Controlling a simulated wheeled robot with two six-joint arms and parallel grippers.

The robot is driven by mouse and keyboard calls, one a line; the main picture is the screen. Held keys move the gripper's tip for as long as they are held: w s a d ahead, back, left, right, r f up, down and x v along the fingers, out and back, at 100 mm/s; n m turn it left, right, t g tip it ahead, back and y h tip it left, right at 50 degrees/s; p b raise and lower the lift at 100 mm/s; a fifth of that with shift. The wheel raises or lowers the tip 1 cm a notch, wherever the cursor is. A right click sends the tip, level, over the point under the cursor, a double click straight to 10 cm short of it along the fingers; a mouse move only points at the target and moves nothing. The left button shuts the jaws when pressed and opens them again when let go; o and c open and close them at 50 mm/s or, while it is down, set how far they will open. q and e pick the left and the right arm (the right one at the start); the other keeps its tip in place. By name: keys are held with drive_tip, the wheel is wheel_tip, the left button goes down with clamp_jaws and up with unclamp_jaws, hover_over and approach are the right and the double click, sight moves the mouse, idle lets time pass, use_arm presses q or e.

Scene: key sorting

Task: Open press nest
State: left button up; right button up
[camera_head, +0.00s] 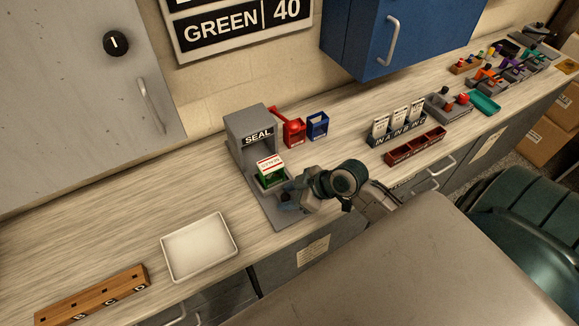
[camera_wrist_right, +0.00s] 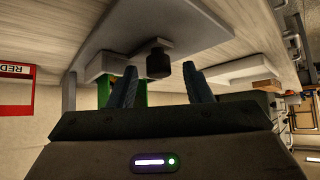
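The grey press labelled SEAL (camera_head: 247,120) stands on the counter against the wall. A green box with a red and white top (camera_head: 270,170) sits in its nest; a green part also shows behind a finger in the right wrist view (camera_wrist_right: 138,92). My right gripper (camera_head: 287,194) is low at the press's front. In the right wrist view its two blue fingers (camera_wrist_right: 159,68) are apart, with a black knob (camera_wrist_right: 158,64) on a grey mount between or just beyond them. I cannot tell whether they touch it. My left gripper is not in view.
A white tray (camera_head: 200,269) and a wooden lettered rack (camera_head: 92,297) lie left of the press. A card holder (camera_head: 397,135) and a dark red divided tray (camera_head: 416,147) are to the right.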

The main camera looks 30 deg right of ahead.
drive_tip(key=v, duration=0.6)
drive_tip(key=shift+s+d+b, duration=0.1)
drive_tip(key=shift+d+b, duration=0.05)
drive_tip(key=shift+b, duration=0.25)
drive_tip(key=shift+p+v, duration=0.35)
drive_tip(key=shift+v, duration=1.85)
drive_tip(key=shift+r, duration=0.1)
